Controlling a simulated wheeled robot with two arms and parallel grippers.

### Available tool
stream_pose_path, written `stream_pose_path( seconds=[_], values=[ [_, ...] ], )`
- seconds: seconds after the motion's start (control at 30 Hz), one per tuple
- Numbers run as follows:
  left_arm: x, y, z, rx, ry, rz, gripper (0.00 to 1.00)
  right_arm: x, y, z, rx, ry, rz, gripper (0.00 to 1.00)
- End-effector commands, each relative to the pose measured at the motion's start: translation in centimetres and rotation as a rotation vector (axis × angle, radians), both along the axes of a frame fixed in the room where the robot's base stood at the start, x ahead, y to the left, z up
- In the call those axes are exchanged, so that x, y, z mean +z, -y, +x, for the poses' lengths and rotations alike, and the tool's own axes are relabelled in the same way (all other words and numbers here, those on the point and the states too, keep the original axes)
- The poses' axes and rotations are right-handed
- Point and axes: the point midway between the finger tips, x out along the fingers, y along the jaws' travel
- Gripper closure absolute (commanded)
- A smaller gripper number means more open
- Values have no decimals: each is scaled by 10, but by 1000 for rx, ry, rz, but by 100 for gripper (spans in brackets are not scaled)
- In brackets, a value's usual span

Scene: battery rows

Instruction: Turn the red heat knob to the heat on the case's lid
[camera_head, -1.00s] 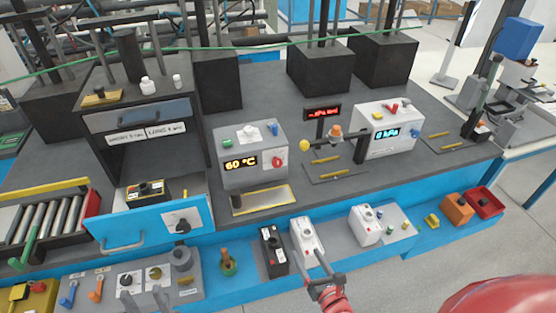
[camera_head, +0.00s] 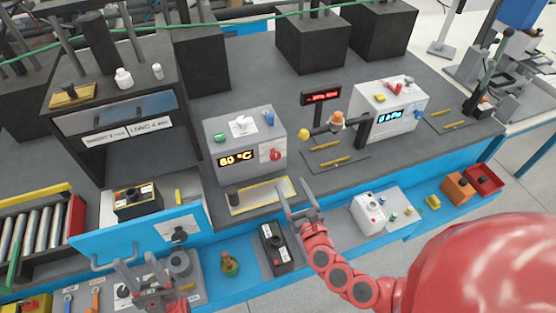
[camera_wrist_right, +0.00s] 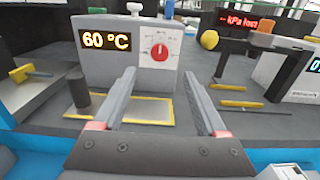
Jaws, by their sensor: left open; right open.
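The red heat knob (camera_head: 276,155) is on the front of a light grey heater box (camera_head: 245,170), right of a display reading 60 °C. In the right wrist view the knob (camera_wrist_right: 159,53) sits on a white dial with small marks I cannot read. My right gripper (camera_head: 293,188) is open and empty, in front of the box and apart from the knob. Its fingers (camera_wrist_right: 158,82) spread below the dial in the wrist view. My left gripper (camera_head: 135,264) is open over the front-left panel. A small black case (camera_head: 136,203) sits in the open blue drawer; its lid marking is too small to read.
A yellow-edged tray (camera_head: 262,197) lies before the heater box, with a dark cylinder (camera_head: 233,196) at its left end. A yellow ball (camera_head: 305,132) on an arm stands right of the box. A black box (camera_head: 275,250) stands below my right gripper.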

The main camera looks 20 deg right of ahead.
Motion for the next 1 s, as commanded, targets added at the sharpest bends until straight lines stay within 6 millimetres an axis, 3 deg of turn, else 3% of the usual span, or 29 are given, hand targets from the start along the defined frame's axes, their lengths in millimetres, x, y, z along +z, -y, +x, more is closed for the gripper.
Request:
stream_pose_path(
  seconds=[0.2, 0.5, 0.97, 1.0],
  values=[
    [10, 0, 0, 0, 0, 0, 50, 5, -2, 53, -4, 6, 5, 25],
    [15, 0, 0, 0, 0, 0, 50, 2, -4, 100, 0, 4, 3, 25],
    [15, 0, 0, 0, 0, 0, 50, 0, -4, 111, -1, -1, 1, 25],
    [15, 0, 0, 0, 0, 0, 50, 0, -4, 111, 0, -1, 1, 29]
  ],
)
